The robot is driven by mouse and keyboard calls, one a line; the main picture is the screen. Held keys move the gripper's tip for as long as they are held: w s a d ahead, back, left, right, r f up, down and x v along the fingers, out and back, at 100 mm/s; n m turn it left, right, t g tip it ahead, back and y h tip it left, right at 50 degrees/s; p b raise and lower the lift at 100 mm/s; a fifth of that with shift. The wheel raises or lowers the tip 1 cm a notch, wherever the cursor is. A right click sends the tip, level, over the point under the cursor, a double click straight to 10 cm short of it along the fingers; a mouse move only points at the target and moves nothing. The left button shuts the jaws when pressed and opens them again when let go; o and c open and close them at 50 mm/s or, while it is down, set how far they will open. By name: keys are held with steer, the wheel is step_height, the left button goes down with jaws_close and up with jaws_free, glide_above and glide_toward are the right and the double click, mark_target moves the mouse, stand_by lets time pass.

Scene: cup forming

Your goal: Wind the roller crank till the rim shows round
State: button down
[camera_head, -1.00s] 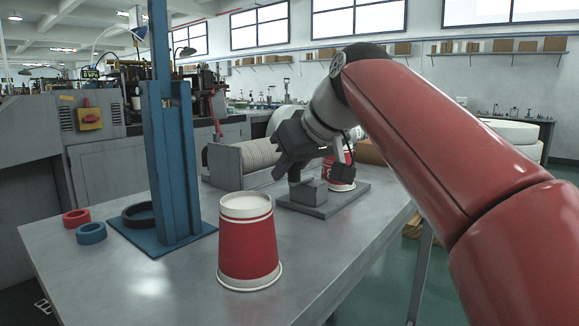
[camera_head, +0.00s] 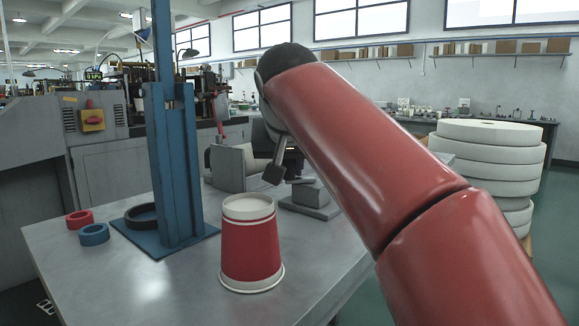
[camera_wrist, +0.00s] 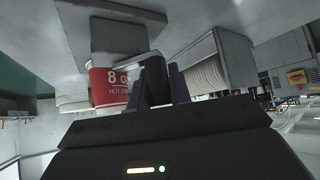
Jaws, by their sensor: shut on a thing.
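In the wrist view my gripper (camera_wrist: 158,84) is shut on the black crank handle (camera_wrist: 154,70), its two dark fingers on either side of it. A grey crank arm (camera_wrist: 134,61) runs from the handle toward a red and white paper cup (camera_wrist: 107,86) marked 8 oz. The grey roller base (camera_wrist: 118,35) is behind them. In the head view the base with its grey block (camera_head: 311,191) shows on the bench, but my red arm hides that cup and the gripper's fingertips. The rim is too small and partly covered to tell whether it is round.
Another red cup (camera_head: 250,250) stands upside down on the metal bench (camera_head: 130,285), near the blue press column (camera_head: 178,165). Red (camera_head: 79,219) and blue (camera_head: 94,234) rings lie at left. A grey holder (camera_head: 235,168) stands behind. White rolls (camera_head: 490,155) are stacked at right.

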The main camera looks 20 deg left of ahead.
steer(key=m+h, duration=0.1)
steer(key=w+m+h, duration=0.1)
steer(key=m, duration=0.1)
steer(key=m+h, duration=0.1)
steer(key=shift+w+m+h, duration=0.3)
steer(key=shift+m, duration=0.1)
steer(key=shift+d, duration=0.1)
steer(key=c, duration=1.3)
jaws_free()
